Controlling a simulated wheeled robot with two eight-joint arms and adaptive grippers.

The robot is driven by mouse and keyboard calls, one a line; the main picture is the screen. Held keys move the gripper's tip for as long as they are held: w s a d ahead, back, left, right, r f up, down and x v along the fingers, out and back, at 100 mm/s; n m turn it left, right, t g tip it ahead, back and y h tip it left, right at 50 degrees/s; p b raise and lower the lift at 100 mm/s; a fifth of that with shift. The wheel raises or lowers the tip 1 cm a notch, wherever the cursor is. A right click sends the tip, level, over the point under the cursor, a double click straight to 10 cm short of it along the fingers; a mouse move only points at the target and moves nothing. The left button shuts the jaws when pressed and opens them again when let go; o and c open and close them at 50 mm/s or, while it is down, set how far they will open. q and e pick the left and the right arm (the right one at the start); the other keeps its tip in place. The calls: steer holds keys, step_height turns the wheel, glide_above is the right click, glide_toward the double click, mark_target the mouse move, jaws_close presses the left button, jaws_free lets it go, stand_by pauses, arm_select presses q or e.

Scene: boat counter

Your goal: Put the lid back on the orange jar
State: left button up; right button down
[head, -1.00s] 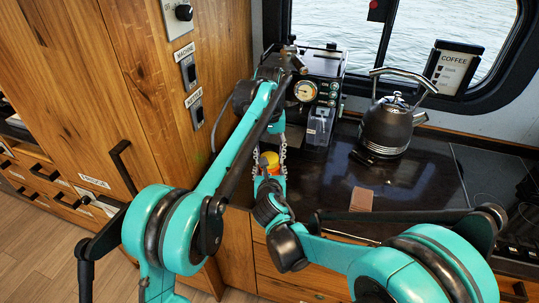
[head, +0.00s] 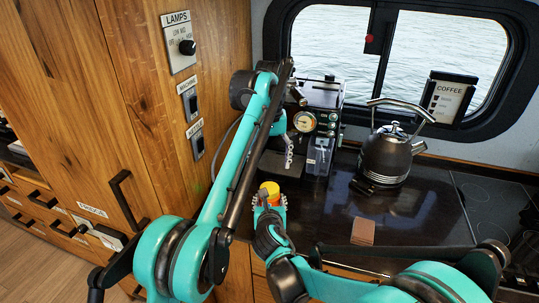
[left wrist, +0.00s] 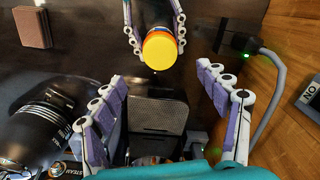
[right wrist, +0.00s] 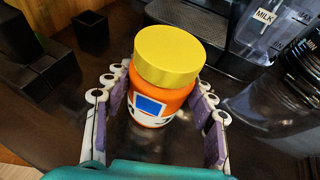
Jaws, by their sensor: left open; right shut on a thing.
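The orange jar (right wrist: 150,104) stands upright, with a blue and white label, between the fingers of my right gripper (right wrist: 160,108), which is shut on it. The yellow lid (right wrist: 168,55) sits on the jar's top and looks level in the right wrist view. The lid also shows from above in the left wrist view (left wrist: 160,48) and small in the head view (head: 270,188). My left gripper (left wrist: 162,88) is open and empty, with its fingers apart from the lid. In the head view it is partly hidden by its own arm, above and behind the jar.
A coffee machine (head: 322,118) stands behind the jar, and its grille (left wrist: 155,118) lies below my left gripper. A dark kettle (head: 386,155) and a brown block (head: 363,231) are to the right. The wooden cabinet wall (head: 140,120) is close on the left.

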arm_select(q)
steer(key=shift+r, duration=1.3)
arm_select(e)
steer(key=shift+c, duration=2.3)
jaws_free()
steer(key=shift+s, duration=0.1)
steer(key=v, duration=1.1)
steer(key=shift+s+r, duration=0.25)
steer(key=shift+s, duration=0.1)
